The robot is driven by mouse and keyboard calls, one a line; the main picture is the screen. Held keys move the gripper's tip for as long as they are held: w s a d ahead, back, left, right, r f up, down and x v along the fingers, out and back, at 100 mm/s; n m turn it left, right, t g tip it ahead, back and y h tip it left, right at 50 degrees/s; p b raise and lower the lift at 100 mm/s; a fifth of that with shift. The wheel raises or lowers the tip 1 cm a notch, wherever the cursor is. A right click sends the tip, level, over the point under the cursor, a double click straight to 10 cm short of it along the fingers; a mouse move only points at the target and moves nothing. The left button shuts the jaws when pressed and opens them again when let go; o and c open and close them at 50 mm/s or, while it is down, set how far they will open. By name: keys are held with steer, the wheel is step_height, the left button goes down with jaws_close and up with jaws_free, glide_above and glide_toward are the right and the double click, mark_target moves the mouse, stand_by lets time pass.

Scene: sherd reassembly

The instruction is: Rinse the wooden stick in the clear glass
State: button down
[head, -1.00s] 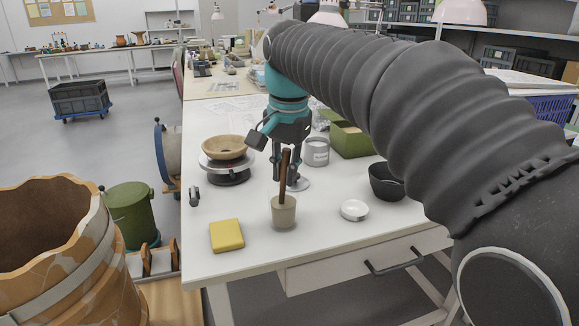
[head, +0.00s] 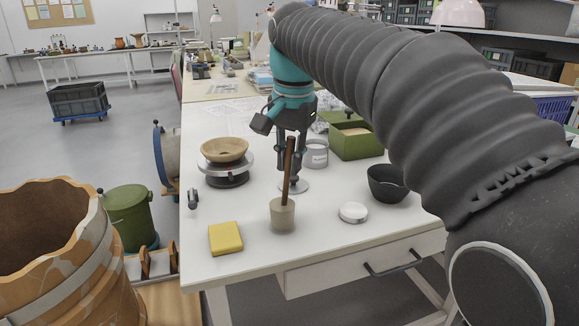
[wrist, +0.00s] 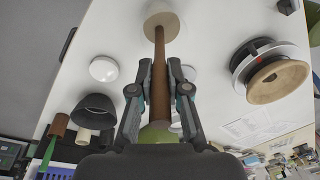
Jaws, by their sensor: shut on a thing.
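The wooden stick (head: 289,163) is long, dark brown and nearly upright, leaning slightly right at its top. The glass (head: 283,217) looks cloudy beige and stands on the white table near the front. The stick's lower end is inside the glass, hidden below the rim. My gripper (head: 288,158) is shut on the stick's upper part, above the glass. In the wrist view the stick (wrist: 159,60) runs between both fingers of my gripper (wrist: 160,92) toward the glass (wrist: 161,18).
A yellow sponge (head: 226,238) lies left of the glass. A white round lid (head: 353,212) and a black bowl (head: 386,183) are to its right. Behind stand a wooden bowl (head: 224,149) on a turntable, a grey tin (head: 315,154) and a green box (head: 357,142).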

steer(key=shift+d+r, duration=0.15)
steer(key=shift+r, duration=1.1)
steer(key=shift+d+r, duration=0.1)
steer(key=shift+r, duration=1.6)
steer(key=shift+r, duration=0.15)
steer(key=shift+r, duration=1.4)
